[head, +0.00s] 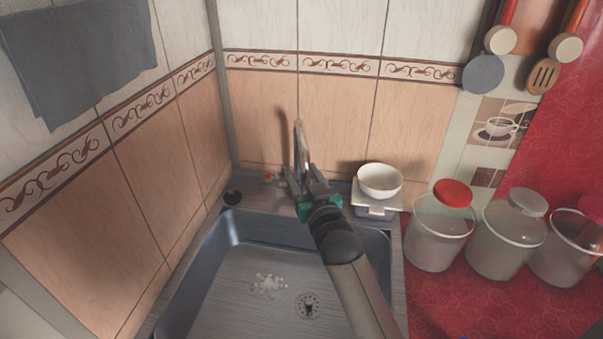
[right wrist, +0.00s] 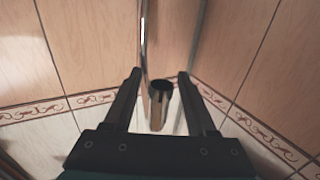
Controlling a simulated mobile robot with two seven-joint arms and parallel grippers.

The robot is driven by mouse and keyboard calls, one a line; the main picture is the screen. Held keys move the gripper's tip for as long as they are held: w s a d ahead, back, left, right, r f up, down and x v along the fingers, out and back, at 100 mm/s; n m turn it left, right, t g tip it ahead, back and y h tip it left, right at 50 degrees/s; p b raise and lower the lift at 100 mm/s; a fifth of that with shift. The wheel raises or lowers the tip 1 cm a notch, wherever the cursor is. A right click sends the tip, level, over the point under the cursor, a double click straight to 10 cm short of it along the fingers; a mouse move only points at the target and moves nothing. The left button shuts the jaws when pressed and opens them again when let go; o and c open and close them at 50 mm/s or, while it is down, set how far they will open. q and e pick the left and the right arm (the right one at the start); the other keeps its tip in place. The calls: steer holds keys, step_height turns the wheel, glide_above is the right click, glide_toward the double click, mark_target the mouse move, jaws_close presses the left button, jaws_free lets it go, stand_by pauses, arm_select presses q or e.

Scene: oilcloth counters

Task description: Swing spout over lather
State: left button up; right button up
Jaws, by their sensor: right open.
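The metal spout (head: 299,140) rises at the back of the sink, in front of the tiled wall. In the right wrist view the chrome spout (right wrist: 158,103) stands between my two fingers, its dark open end toward the camera. My right gripper (head: 302,172) is open around the spout; I cannot tell whether either finger touches it. It also shows in the right wrist view (right wrist: 156,75). The white lather (head: 268,285) lies on the sink floor, left of the drain (head: 308,305). The tap's base is partly hidden by my gripper. My left gripper is not in view.
A white bowl (head: 379,180) sits on a small container (head: 376,206) right of the tap. Several clear lidded containers (head: 437,238) stand on the red oilcloth (head: 440,300). The basin's left side is clear.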

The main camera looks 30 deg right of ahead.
steer(key=shift+w, duration=0.4)
jaws_close()
stand_by(1.3)
